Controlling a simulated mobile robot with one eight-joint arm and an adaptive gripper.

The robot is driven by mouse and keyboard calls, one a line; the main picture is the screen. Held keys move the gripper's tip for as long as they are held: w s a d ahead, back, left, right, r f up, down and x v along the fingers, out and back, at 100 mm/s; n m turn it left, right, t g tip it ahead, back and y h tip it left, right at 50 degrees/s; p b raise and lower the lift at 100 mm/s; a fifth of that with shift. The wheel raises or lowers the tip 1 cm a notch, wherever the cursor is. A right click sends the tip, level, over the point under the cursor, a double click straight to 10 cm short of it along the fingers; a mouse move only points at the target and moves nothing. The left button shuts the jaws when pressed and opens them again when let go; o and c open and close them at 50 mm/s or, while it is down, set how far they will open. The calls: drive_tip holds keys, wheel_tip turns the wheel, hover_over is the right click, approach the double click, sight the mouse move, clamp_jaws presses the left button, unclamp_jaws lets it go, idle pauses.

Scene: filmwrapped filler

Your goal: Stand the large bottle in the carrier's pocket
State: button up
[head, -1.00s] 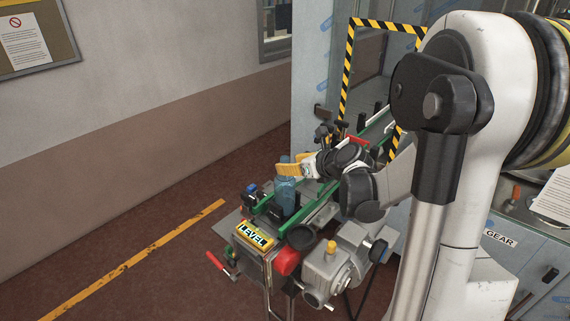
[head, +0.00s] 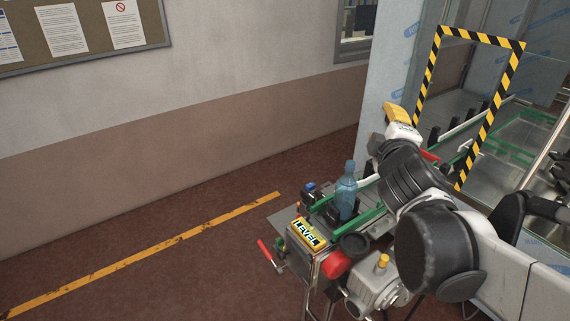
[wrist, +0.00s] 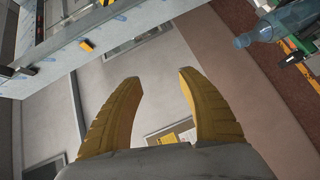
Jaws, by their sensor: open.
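The large bottle (head: 346,192), translucent blue, stands upright on the conveyor in the head view. Its base is at a black carrier (head: 335,213), which partly hides it; I cannot tell whether it is fully seated in the pocket. The bottle also shows at the upper right of the wrist view (wrist: 277,24), clear of my fingers. My gripper (wrist: 160,76) has yellow fingers spread apart with nothing between them. In the head view my gripper (head: 394,112) is raised above and to the right of the bottle, apart from it.
Green rails (head: 370,215) flank the conveyor. Several black carriers (head: 448,141) stand further along, near a striped black-and-yellow opening (head: 437,44). Floor to the left is clear.

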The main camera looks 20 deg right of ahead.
drive_tip(key=s+a+f+m+g+y, duration=0.6)
drive_tip(key=s+a+f+m+g, duration=0.2)
drive_tip(key=s+a+f, duration=0.6)
wheel_tip(320, 180, down, 2)
drive_tip(key=a+m, duration=0.2)
drive_tip(key=a, duration=0.1)
drive_tip(key=shift+s+f+y, duration=0.2)
drive_tip(key=shift+y, duration=0.2)
drive_tip(key=shift+d, duration=0.1)
wheel_tip(320, 180, down, 21)
drive_tip(key=b, duration=2)
drive_tip(key=shift+r+b, duration=0.2)
drive_tip(key=shift+b, duration=0.15)
